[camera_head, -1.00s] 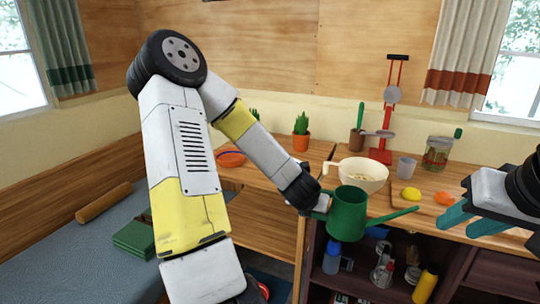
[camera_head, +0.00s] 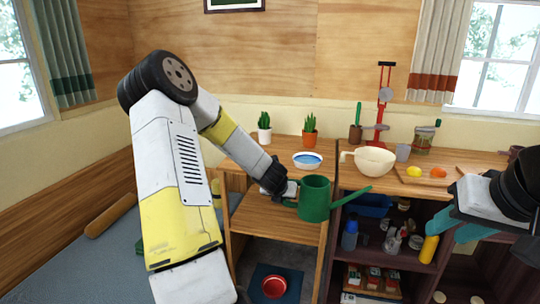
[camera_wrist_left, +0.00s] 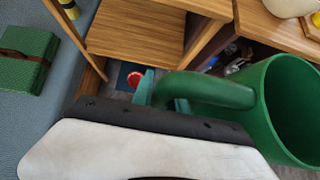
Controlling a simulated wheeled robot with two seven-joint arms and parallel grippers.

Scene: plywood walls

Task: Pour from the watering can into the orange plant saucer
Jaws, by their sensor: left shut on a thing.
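My left gripper (camera_head: 290,196) is shut on the handle of the green watering can (camera_head: 314,200). The can is held in the air, roughly upright, in front of the wooden units, with its spout toward the right. In the left wrist view, the can (camera_wrist_left: 283,105) fills the right side, its handle at the teal fingers (camera_wrist_left: 160,95); its inside looks dark. The orange plant saucer does not show now; my left arm covers the left part of the worktop. My right gripper (camera_head: 462,225) is open and empty at the right, its fingers partly cut by the arm.
A white dish with blue inside (camera_head: 307,160) and two potted plants stand on the worktop behind the can. A cream bowl (camera_head: 374,160) stands right of it. A red bowl (camera_head: 274,287) sits on a floor mat. Shelves below hold bottles.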

